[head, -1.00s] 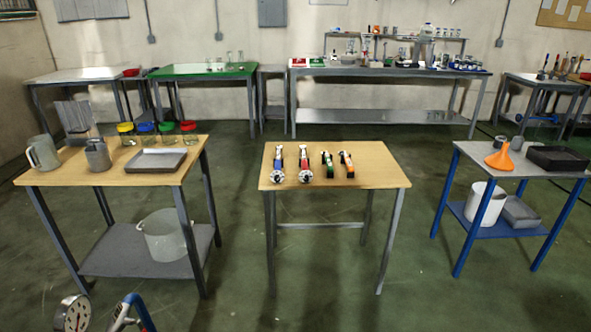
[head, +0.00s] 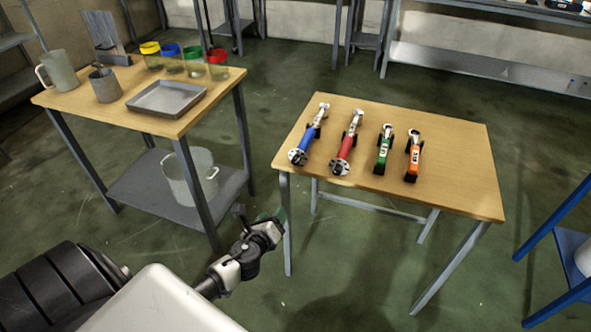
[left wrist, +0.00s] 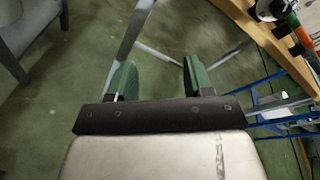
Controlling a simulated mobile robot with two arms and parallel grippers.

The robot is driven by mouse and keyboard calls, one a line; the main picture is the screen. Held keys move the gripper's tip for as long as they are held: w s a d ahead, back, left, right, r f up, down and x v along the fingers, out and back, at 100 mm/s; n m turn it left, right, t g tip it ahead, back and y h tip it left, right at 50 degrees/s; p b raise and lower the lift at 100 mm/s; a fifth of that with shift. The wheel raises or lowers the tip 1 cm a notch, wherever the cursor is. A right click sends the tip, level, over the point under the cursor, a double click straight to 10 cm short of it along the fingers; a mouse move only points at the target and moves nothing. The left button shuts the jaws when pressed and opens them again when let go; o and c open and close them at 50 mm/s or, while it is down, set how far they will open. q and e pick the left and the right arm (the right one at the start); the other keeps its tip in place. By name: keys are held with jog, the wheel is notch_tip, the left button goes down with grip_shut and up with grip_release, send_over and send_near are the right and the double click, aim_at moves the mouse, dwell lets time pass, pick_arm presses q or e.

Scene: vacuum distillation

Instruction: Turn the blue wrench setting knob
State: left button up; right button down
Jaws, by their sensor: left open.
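The blue wrench (head: 307,136) lies on the wooden table (head: 455,165), the leftmost tool in the row. Its round silver-and-black end (head: 297,157) points toward me; I cannot make out a setting knob for sure. My left gripper (head: 272,216) is open and empty, with green fingers, in front of the table's left front leg and apart from the wrench. Its open fingers also show in the left wrist view (left wrist: 158,76), with only floor and table legs between them. My right gripper is not in view.
A red wrench (head: 345,148), a green tool (head: 384,150) and an orange tool (head: 413,157) lie to its right. A second table at left holds a metal tray (head: 166,98), jugs and several jars. A blue-framed table (head: 556,222) stands at right.

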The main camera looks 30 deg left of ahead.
aim_at(295, 163)
pick_arm(q)
notch_tip(295, 163, up, 9)
jog(key=w+m+t, duration=0.3)
jog(key=m, duration=0.1)
jog(key=w, duration=0.3)
jog(key=w+a, duration=0.1)
jog(key=w, duration=0.5)
jog(key=shift+w+a+b, duration=0.25)
jog(key=shift+w+b, duration=0.1)
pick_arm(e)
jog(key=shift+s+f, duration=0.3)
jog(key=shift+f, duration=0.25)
pick_arm(q)
jog(key=c, duration=0.9)
